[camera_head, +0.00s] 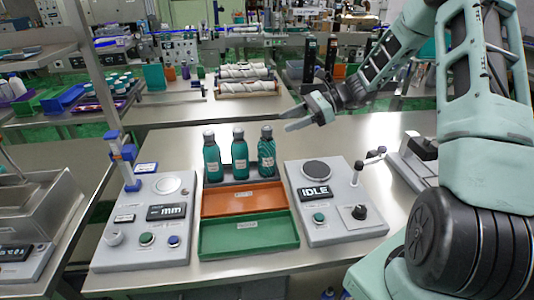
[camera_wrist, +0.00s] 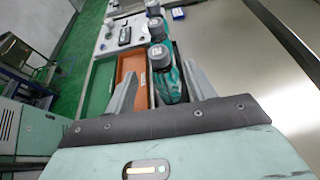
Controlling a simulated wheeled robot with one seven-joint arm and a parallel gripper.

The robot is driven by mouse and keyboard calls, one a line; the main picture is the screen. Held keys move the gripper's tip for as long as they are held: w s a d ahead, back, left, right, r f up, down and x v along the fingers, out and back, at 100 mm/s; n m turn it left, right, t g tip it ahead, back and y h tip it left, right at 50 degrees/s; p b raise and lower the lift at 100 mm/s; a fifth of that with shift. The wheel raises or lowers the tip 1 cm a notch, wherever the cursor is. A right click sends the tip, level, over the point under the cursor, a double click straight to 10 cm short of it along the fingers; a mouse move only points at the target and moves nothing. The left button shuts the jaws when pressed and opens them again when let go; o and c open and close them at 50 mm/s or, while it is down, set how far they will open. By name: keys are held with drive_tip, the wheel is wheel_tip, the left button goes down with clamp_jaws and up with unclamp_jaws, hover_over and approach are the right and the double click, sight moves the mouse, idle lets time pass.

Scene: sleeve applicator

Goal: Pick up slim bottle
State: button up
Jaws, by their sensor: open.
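I cannot tell for certain which is the slim one. My gripper (camera_head: 303,113) is open and empty, above and to the right of the right bottle in the head view. In the wrist view my gripper (camera_wrist: 159,72) has its fingers spread, with the nearest bottle (camera_wrist: 172,84) showing beyond and between them. The other two caps line up behind it.
An orange tray (camera_head: 243,200) and a green tray (camera_head: 248,235) lie in front of the bottles. A grey device reading "mm" (camera_head: 145,255) stands left, and one reading "IDLE" (camera_head: 345,225) stands right. Bare steel table (camera_head: 385,130) lies behind the right device.

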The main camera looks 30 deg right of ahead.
sight(267, 127)
drive_tip(key=shift+p+x, duration=0.9)
drive_tip(key=shift+x, duration=3)
drive_tip(key=shift+s, duration=0.1)
clamp_jaws()
